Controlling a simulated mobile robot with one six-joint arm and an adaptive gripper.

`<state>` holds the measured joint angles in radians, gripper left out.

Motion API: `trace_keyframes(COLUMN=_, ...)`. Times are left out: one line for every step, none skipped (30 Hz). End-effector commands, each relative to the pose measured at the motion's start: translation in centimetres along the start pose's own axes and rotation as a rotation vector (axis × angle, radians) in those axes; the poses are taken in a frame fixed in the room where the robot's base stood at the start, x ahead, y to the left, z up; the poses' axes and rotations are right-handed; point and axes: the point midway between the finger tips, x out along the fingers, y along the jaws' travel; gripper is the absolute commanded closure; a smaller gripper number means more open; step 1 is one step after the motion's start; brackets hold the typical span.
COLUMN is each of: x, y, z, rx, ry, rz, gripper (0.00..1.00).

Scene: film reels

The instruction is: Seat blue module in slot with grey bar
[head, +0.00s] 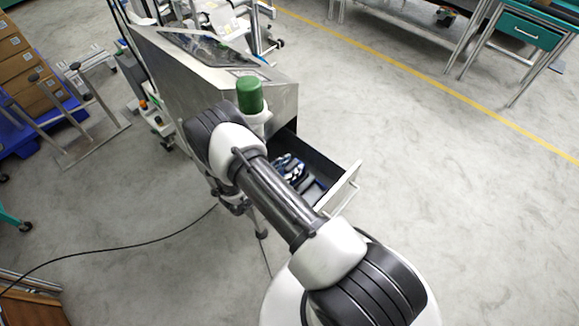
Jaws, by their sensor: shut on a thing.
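My arm crosses the middle of the head view, and I cannot make out my gripper or what is in it. A pulled-out drawer (345,187) of the steel cabinet shows beyond the arm. Blue, white and dark items (291,168) lie inside it, partly covered by the arm. They are too small and blurred to tell whether one is the blue module. I cannot make out a slot or a grey bar.
The steel cabinet (165,75) stands upper left of the arm. A green cylinder (250,95) shows near its corner. A cable (130,246) runs over the floor at left. Cartons (25,65) stand far left, a teal drawer bench (530,32) upper right. The floor at right is clear.

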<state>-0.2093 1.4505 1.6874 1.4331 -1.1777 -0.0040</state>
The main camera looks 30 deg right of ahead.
Motion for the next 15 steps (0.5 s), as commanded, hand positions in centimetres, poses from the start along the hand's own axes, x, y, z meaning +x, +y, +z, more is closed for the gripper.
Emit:
trace_keyframes(x=0.05, y=-0.03, z=0.09, rx=0.001, ry=0.001, rz=0.000, gripper=1.00)
trace_keyframes(x=0.08, y=-0.03, z=0.15, rx=0.001, ry=0.001, rz=0.000, gripper=1.00)
trace_keyframes(x=0.11, y=-0.03, z=0.23, rx=0.001, ry=0.001, rz=0.000, gripper=1.00)
trace_keyframes(x=0.14, y=-0.03, z=0.29, rx=0.001, ry=0.001, rz=0.000, gripper=1.00)
trace_keyframes(x=0.16, y=-0.03, z=0.35, rx=0.001, ry=0.001, rz=0.000, gripper=1.00)
trace_keyframes(x=0.19, y=-0.03, z=0.42, rx=0.001, ry=0.001, rz=0.000, gripper=1.00)
trace_keyframes(x=0.22, y=-0.03, z=0.48, rx=0.001, ry=0.001, rz=0.000, gripper=1.00)
trace_keyframes(x=0.24, y=-0.03, z=0.54, rx=0.001, ry=0.001, rz=0.000, gripper=1.00)
trace_keyframes(x=0.27, y=-0.03, z=0.61, rx=0.001, ry=0.001, rz=0.000, gripper=1.00)
trace_keyframes(x=0.29, y=-0.03, z=0.67, rx=0.001, ry=0.001, rz=0.000, gripper=1.00)
trace_keyframes(x=0.32, y=-0.03, z=0.72, rx=0.001, ry=0.001, rz=0.000, gripper=1.00)
trace_keyframes(x=0.35, y=-0.03, z=0.79, rx=0.001, ry=0.001, rz=0.000, gripper=1.00)
trace_keyframes(x=0.37, y=-0.03, z=0.85, rx=0.001, ry=0.001, rz=0.000, gripper=1.00)
trace_keyframes(x=0.39, y=-0.03, z=0.90, rx=0.001, ry=0.001, rz=0.000, gripper=1.00)
trace_keyframes(x=0.42, y=-0.03, z=0.98, rx=0.001, ry=0.001, rz=0.000, gripper=1.00)
